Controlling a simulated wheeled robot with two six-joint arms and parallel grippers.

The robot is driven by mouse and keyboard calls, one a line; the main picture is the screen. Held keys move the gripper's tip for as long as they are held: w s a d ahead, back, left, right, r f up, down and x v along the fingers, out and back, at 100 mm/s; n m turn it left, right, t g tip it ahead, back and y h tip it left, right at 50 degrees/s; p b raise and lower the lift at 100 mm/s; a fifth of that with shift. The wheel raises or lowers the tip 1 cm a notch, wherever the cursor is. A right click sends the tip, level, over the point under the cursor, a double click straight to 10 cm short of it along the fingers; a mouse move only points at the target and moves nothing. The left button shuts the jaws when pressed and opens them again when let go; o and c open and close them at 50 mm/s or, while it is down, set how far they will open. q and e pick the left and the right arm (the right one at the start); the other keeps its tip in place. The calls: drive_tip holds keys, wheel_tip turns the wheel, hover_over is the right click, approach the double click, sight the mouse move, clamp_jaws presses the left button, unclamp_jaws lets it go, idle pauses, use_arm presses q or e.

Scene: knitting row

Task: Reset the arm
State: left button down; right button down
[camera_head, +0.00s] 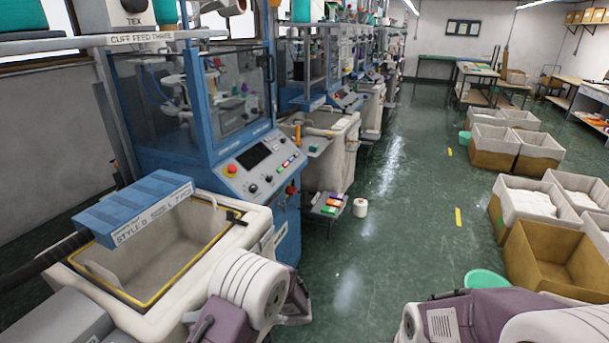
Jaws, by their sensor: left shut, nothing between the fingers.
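My left arm (245,285), white and purple, is at the bottom, beside the front right corner of a cream bin with a yellow-edged opening (170,262). The dark end of it, my left gripper (297,300), is shut and empty, small and partly hidden. My right arm (480,315), purple and white, is at the bottom right over the floor. Its gripper cannot be made out.
A blue box marked STYLE D (132,205) lies across the bin. Blue knitting machines (215,110) line the left. A white cone (360,207) stands on the floor. Open crates (540,255) and a green basin (485,280) are at the right.

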sight(171, 331)
use_arm(q)
drive_tip(key=s+a+n+g+h, duration=0.1)
drive_tip(key=s+a+r+n+g+h, duration=0.1)
drive_tip(key=s+n, duration=0.1)
drive_tip(key=s+a+r+n, duration=0.1)
drive_tip(key=shift+s+a+g+h, duration=0.2)
drive_tip(key=shift+s+g+h, duration=0.1)
drive_tip(key=shift+g+h, duration=0.1)
drive_tip(key=s+f+n+g+h, duration=0.1)
drive_tip(key=s+n+h, duration=0.5)
drive_tip(key=s+n, duration=0.25)
drive_tip(key=w+d+f+n+t+h, duration=0.1)
drive_tip(key=d+f+n+t+h, duration=0.1)
drive_tip(key=d+n, duration=0.4)
drive_tip(key=w+d+f+n+t+h, duration=0.1)
drive_tip(key=d+n+h, duration=0.4)
drive_tip(key=n, duration=0.9)
drive_tip(key=shift+d+f+t, duration=0.4)
drive_tip(key=shift+f+t, duration=0.35)
drive_tip(key=shift+t, duration=0.35)
drive_tip(key=shift+w, duration=0.1)
